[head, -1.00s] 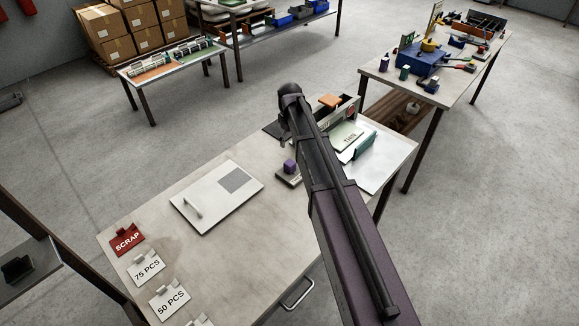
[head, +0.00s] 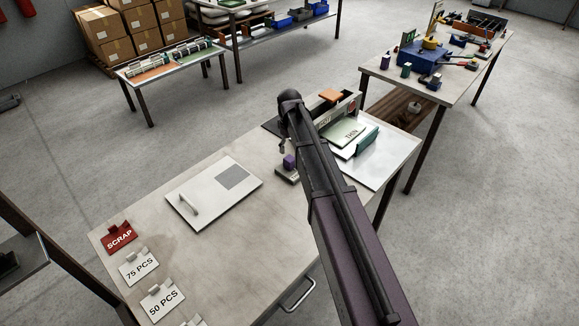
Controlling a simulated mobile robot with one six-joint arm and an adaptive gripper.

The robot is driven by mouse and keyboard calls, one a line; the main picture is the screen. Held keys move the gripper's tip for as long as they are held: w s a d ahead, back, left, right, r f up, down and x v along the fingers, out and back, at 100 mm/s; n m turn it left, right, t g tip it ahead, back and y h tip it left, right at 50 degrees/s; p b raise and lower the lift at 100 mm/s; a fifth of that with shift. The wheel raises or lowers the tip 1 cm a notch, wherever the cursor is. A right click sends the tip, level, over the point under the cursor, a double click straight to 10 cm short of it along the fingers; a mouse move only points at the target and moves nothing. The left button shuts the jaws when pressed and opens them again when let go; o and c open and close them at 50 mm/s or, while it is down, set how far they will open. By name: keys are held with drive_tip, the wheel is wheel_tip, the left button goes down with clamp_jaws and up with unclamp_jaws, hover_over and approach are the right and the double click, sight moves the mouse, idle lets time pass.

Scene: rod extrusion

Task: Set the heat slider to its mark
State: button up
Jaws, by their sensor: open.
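A purple block-shaped knob (head: 289,161) stands on a small grey base (head: 285,176) on the near table. It may be the heat slider; no mark on it can be made out. My arm crosses in front of the right side of that base. A small part of my gripper (head: 283,145) shows below my wrist, just behind and left of the purple knob in the picture. It looks open, with no thing seen in it. The rest of my gripper is hidden by my own arm, and I cannot tell whether it touches the knob.
A white panel (head: 205,203) with a handle lies left of the knob on the table (head: 150,235). A red SCRAP sign (head: 120,238) and white count signs (head: 139,267) line the left edge.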

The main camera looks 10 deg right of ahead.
sight(290, 158)
drive_tip(key=shift+f+b, duration=3.85)
drive_tip(key=shift+f, duration=0.25)
